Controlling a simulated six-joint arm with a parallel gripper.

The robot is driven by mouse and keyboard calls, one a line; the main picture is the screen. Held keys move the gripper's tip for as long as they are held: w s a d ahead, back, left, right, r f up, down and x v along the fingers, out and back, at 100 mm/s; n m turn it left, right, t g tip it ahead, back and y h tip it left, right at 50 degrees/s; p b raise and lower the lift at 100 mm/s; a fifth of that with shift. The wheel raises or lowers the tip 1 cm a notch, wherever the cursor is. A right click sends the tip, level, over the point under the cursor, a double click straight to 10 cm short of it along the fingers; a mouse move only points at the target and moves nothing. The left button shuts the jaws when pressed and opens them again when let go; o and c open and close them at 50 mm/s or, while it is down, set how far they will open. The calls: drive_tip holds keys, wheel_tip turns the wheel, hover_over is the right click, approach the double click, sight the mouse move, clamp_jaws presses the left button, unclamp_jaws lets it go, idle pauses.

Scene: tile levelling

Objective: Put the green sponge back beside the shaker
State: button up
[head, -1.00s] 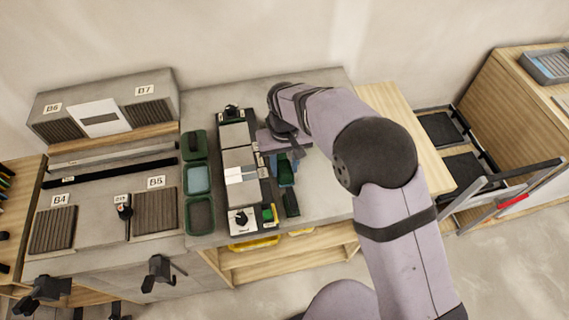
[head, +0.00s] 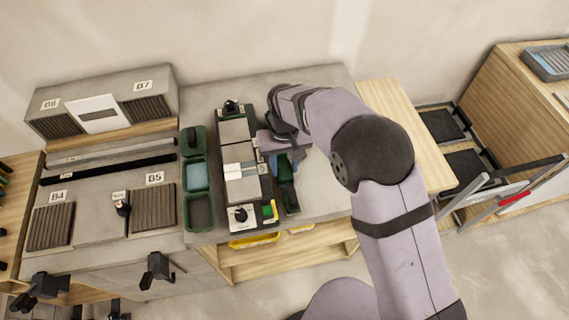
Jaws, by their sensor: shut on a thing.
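My gripper (head: 280,158) points down at the right side of the long black tile frame, and its fingertips are largely hidden by its own body. A green piece that looks like the green sponge (head: 286,172) shows just below the jaws, next to a blue patch (head: 273,165). The jaws appear shut on the green piece. It is over or at the far end of a narrow dark tray (head: 291,200); I cannot tell whether it touches. I cannot identify the shaker for certain.
The black frame holding grey tiles (head: 242,190) lies just left of my gripper. A dark green three-part tray (head: 200,212) stands further left. A small green and yellow item (head: 269,211) sits at the frame's near end. Grey bench top (head: 325,195) to the right is clear.

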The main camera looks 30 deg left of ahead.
idle(0.3)
drive_tip(key=o, duration=1.4)
drive_tip(key=shift+a+r+p, duration=0.15)
drive_tip(key=shift+r+p, duration=0.2)
drive_tip(key=shift+r, duration=0.05)
wheel_tip(320, 180, up, 2)
drive_tip(key=shift+s+r+p, duration=0.15)
drive_tip(key=shift+r+p, duration=0.1)
drive_tip(key=shift+p, duration=0.6)
drive_tip(key=shift+w+r+p, duration=0.2)
drive_tip(key=shift+r+p, duration=0.6)
drive_tip(key=shift+r, duration=0.2)
drive_tip(key=shift+r+p, duration=1)
drive_tip(key=shift+r, duration=0.35)
